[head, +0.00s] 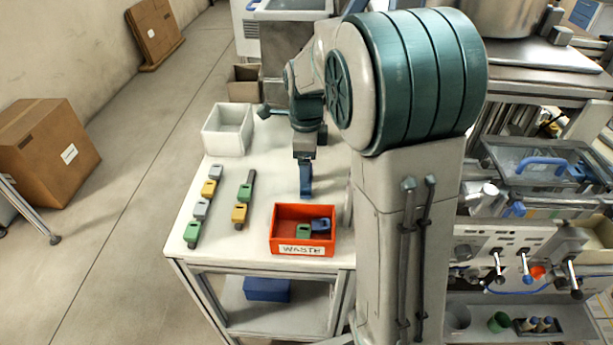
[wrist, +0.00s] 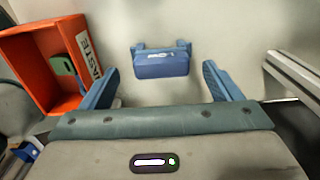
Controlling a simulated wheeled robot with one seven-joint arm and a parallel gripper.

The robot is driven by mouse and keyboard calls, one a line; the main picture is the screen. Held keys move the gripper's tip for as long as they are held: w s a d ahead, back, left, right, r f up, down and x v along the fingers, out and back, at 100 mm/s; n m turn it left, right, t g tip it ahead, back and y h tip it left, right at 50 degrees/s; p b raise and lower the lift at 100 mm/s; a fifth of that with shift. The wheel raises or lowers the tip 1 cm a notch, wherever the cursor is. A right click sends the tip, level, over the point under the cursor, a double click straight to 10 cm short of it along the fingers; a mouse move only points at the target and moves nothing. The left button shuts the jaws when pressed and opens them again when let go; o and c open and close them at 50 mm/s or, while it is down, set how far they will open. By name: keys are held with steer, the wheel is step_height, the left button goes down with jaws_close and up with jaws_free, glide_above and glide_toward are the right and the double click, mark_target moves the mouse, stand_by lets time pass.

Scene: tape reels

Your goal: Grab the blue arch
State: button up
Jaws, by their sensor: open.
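The blue arch (wrist: 161,62) shows in the wrist view as a blue block with a pale marking on its face and a small tab at each side. It lies on the white table ahead of my gripper (wrist: 160,70). The two blue fingers are spread wide to its left and right, with clear gaps, and do not touch it. In the head view my gripper (head: 306,188) points down over the table just behind the red waste bin. There I cannot tell the arch from the blue fingers.
The red WASTE bin (head: 287,247) holds a green piece (head: 303,231) and a blue piece (head: 320,225). Several green, yellow and grey-blue pieces stand in two rows at left. A white open box (head: 228,142) stands at the back left. The table between is clear.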

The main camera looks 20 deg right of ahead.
step_height(320, 180, down, 3)
steer(key=shift+d+f, duration=0.1)
steer(key=c, duration=1.1)
